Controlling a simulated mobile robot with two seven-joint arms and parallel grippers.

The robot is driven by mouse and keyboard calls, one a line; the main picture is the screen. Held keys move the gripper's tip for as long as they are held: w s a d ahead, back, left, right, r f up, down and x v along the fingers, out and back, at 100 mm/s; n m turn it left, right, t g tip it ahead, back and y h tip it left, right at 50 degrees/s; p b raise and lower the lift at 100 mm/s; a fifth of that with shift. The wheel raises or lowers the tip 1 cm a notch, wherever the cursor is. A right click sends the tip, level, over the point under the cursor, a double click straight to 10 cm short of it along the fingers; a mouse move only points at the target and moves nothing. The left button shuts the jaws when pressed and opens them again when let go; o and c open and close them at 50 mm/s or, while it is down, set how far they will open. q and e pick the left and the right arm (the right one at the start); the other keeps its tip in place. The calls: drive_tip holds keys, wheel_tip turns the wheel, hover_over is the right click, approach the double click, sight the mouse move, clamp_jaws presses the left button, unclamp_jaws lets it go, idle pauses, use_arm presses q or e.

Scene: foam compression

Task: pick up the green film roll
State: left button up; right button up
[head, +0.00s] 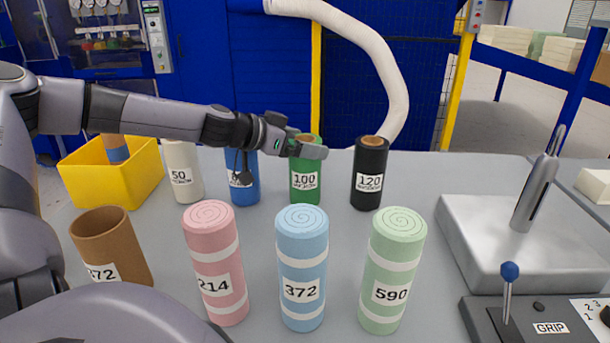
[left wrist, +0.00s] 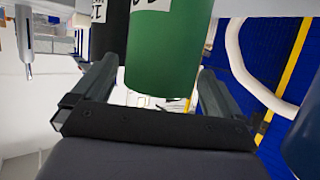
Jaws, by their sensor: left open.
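The green film roll (head: 305,183), labelled 100, stands upright in the back row on the grey table. A lighter green foam roll, labelled 590, stands in the front row. My left arm reaches in from the left, and its gripper (head: 308,147) is at the upper part of the green film roll. In the left wrist view the green roll (left wrist: 168,50) shows between the two spread fingers of the gripper (left wrist: 158,68), with a gap visible on each side. The gripper is open. My right gripper is not in view.
A blue roll (head: 243,185) stands left of the green film roll and a black roll (head: 369,185) right of it. Pink (head: 215,265), light blue (head: 302,270) and pale green (head: 391,275) foam rolls stand in front. A yellow bin (head: 85,182) is at left, a metal block (head: 470,225) at right.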

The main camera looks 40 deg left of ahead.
use_arm(q)
drive_tip(key=shift+w+d+f, duration=0.1)
drive_tip(key=shift+w+f, duration=0.05)
drive_tip(key=shift+w, duration=0.25)
drive_tip(key=c, duration=1.7)
